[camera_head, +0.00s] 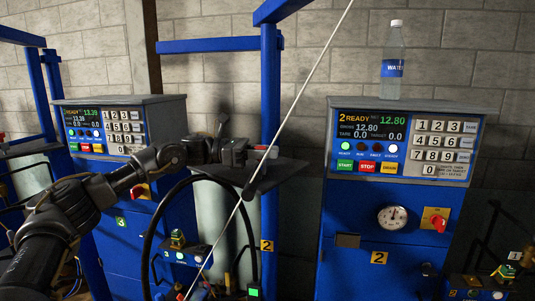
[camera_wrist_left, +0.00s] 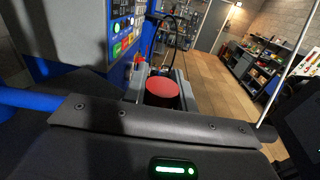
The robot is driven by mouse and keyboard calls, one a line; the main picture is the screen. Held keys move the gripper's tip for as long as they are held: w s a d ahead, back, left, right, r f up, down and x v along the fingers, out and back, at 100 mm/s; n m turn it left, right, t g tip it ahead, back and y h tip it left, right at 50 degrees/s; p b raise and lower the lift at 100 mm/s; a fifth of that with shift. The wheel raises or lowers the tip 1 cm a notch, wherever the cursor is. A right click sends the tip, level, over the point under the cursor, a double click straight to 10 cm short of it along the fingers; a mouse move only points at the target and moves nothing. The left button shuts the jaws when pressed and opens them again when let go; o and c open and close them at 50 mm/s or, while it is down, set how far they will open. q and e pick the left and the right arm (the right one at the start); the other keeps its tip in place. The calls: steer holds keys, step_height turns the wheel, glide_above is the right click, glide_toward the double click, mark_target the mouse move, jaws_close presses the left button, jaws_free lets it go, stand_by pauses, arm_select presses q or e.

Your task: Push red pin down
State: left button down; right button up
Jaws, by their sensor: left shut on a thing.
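The red pin (camera_wrist_left: 162,92) shows in the left wrist view as a short red cylinder with a round flat top. It sits between the grey fingers of my left gripper (camera_wrist_left: 160,85), which is shut on it. In the head view my left gripper (camera_head: 240,152) reaches in from the left, above a dark plate (camera_head: 275,173) on a blue post. Only a small red bit of the pin (camera_head: 264,148) shows there, by the fingertips. The pin's lower part is hidden. My right gripper is in neither view.
A blue scale cabinet (camera_head: 365,240) with a lit panel stands at the right, with a water bottle (camera_head: 392,62) on top. Another cabinet (camera_head: 125,190) stands at the left. A blue post (camera_head: 270,85), a black hose (camera_head: 150,235) and a thin pale rod (camera_head: 310,78) are near the gripper.

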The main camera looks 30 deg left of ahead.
arm_select(q)
steer(key=c, duration=1.1)
jaws_free()
steer(key=shift+f, duration=0.25)
steer(key=b+v, duration=0.3)
steer(key=v, duration=0.6)
steer(key=shift+a, duration=0.15)
steer(key=shift+s+a+r+b, duration=0.1)
steer(key=shift+a+b, duration=0.1)
steer(key=shift+a, duration=0.15)
steer(key=shift+s+a+b, duration=0.1)
steer(key=shift+a+b, duration=0.05)
steer(key=shift+a, duration=0.2)
